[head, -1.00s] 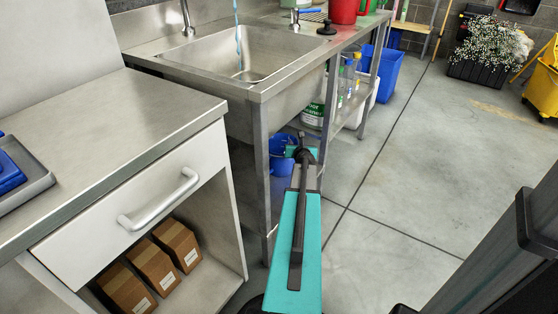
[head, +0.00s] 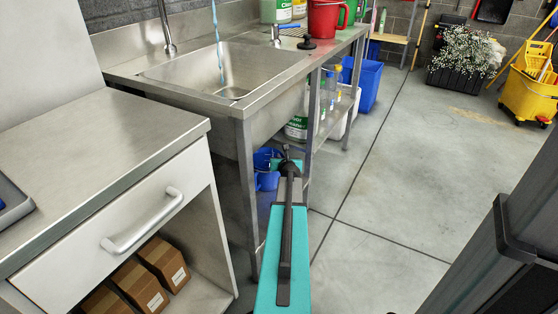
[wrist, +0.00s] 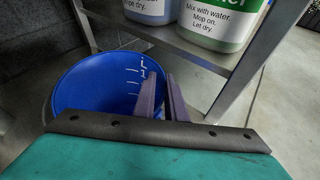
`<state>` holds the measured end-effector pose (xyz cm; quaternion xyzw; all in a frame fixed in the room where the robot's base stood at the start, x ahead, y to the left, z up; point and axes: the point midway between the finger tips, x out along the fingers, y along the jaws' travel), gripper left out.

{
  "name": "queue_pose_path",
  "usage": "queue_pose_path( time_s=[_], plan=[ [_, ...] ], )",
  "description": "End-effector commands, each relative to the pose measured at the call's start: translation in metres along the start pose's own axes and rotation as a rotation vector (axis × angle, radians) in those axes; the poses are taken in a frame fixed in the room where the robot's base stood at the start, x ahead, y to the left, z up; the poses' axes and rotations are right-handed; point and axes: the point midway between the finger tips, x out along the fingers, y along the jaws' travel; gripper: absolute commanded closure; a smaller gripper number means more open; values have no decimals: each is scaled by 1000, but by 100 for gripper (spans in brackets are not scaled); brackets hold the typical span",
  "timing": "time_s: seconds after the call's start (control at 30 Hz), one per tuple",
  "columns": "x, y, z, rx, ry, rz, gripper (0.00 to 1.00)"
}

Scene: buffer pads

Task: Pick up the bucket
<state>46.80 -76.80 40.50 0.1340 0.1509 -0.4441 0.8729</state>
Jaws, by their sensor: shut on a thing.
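A blue bucket (head: 265,180) is under the metal sink in the head view, partly hidden by my arm. In the wrist view the open-topped bucket (wrist: 95,88) fills the left middle, with white marks on its inner wall. My gripper (wrist: 162,95) is at the bucket's right side, its two dark fingers shut on the rim. In the head view my gripper (head: 287,155) is beside the sink's front leg. The bucket's base and what it rests on are hidden.
The sink's metal legs and lower shelf (wrist: 190,50), with cleaner bottles (wrist: 222,20), are close beside the bucket. A drawer cabinet (head: 130,205) stands at left. Open floor (head: 410,170) lies to the right.

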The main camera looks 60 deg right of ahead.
Motion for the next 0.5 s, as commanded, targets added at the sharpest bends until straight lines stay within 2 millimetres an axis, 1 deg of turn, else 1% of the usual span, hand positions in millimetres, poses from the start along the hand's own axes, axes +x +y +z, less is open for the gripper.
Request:
queue_pose_path(
  time_s=[0.03,0.4,0.43,0.5],
  plan=[
    [-2,0,5,1,-1,0,100],
    [-14,3,34,1,-2,-1,100],
    [-16,3,34,1,-2,-1,100],
    [-24,3,26,3,-1,-1,100]
  ],
)
